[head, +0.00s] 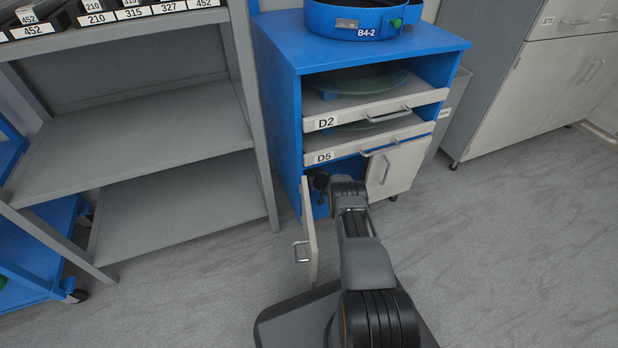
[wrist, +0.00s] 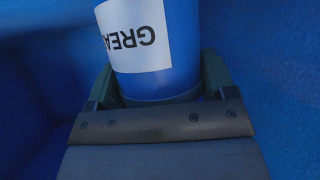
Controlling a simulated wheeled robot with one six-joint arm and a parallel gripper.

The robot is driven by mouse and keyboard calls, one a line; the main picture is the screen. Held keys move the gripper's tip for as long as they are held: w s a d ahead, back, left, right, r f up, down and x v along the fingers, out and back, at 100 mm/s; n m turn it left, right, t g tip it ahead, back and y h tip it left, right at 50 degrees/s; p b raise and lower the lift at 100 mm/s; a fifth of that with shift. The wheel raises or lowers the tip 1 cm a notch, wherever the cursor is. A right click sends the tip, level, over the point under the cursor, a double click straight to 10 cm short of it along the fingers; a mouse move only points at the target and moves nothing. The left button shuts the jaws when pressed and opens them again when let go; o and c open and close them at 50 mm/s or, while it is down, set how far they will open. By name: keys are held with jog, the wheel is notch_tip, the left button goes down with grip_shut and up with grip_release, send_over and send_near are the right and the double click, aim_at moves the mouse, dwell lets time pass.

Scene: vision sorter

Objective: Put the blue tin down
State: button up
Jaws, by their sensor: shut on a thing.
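The blue tin (wrist: 190,40) has a white label with dark letters reading "GREA", upside down in the wrist view. My gripper (wrist: 158,92) is shut on the tin, with a finger on each side of it. Blue surfaces of the cabinet's inside surround it in the wrist view. In the head view my arm reaches into the lower compartment of the blue cabinet (head: 283,105), past the open left door. The tin is hidden there, and I cannot tell whether it touches the compartment floor.
The open door (head: 309,235) stands just left of my arm. The right door (head: 398,165) is shut. Drawers D2 (head: 350,113) and D5 (head: 345,150) are above. A grey shelf rack (head: 150,120) stands left; the floor at right is clear.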

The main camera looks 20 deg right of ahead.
jog(key=shift+d, duration=0.1)
jog(key=o, duration=1.2)
jog(key=shift+f, duration=0.1)
jog(key=shift+s+r, duration=0.15)
jog(key=shift+r, duration=0.2)
jog(key=p+v, duration=0.7)
jog(key=v, duration=0.4)
jog(key=shift+s+p, duration=0.3)
jog(key=shift+s, duration=0.05)
